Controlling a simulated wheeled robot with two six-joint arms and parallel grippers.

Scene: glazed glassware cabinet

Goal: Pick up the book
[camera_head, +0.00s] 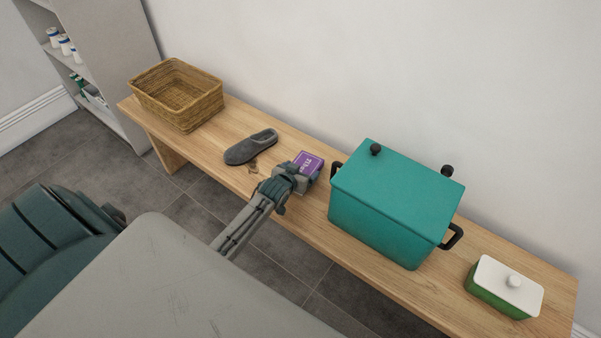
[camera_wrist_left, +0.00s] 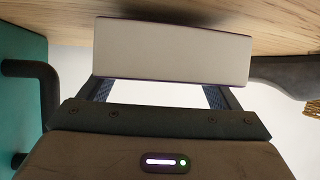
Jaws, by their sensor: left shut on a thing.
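The book (camera_head: 309,161) has a purple cover with pale lettering. It is at the bench's middle, between the grey slipper and the teal box. My left gripper (camera_head: 300,176) is shut on it from the near side. In the left wrist view the book (camera_wrist_left: 172,52) shows a pale, purple-edged face between my two fingers, whose tips it hides. The wooden bench top lies very close to it there, and I cannot tell whether they touch. My right gripper is in neither view.
On the wooden bench (camera_head: 380,287), a wicker basket (camera_head: 180,110) and grey slipper (camera_head: 250,147) stand left of the book. A teal lidded box (camera_head: 385,215) with dark handles is close on its right. A green dish with white lid (camera_head: 508,282) is farther right. A wall rises behind.

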